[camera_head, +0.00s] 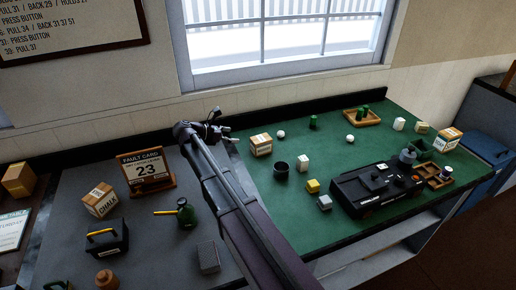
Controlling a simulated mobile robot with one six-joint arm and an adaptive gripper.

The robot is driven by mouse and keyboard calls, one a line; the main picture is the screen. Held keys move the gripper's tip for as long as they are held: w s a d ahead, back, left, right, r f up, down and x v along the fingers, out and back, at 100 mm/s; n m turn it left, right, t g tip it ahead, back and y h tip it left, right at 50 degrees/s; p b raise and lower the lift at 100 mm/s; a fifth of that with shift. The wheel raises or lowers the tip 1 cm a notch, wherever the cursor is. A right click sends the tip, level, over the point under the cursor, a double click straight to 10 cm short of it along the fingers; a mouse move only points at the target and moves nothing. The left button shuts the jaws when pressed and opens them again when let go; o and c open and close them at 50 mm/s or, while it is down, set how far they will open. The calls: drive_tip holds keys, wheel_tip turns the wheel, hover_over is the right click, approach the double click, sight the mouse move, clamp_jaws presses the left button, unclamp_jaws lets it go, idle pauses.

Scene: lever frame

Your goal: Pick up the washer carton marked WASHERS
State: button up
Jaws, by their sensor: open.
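A small brown carton (261,145) with a white label stands on the green mat near its back left. Its label is too small to read surely, but looks like a longer word such as WASHERS. My gripper (224,131) is open and empty, up and to the left of this carton in the picture, apart from it. My arm crosses the picture from the bottom middle up to the gripper and hides part of the bench between the grey and green areas.
A carton marked CHALK (99,200) and a fault card stand (147,170) are on the left bench. Another carton (448,139) is at the far right. A dark cup (281,169), a white block (303,163) and a white ball (281,134) stand near the brown carton.

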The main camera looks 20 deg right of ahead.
drive_tip(key=shift+w+f+b, duration=0.4)
drive_tip(key=shift+f+b, duration=0.1)
drive_tip(key=shift+f, duration=0.35)
drive_tip(key=b, duration=0.3)
approach(260, 139)
drive_tip(key=x, duration=0.4)
drive_tip(key=shift+s, duration=0.1)
drive_tip(key=shift+x, duration=0.75)
drive_tip(key=shift+d, duration=0.15)
drive_tip(key=shift+w+b+x, duration=0.1)
drive_tip(key=shift+b+x, duration=0.45)
drive_tip(key=shift+x, duration=0.7)
drive_tip(key=shift+w+b+x, duration=0.15)
drive_tip(key=shift+b+x, duration=0.4)
drive_tip(key=shift+x, duration=0.7)
drive_tip(key=c, duration=1.1)
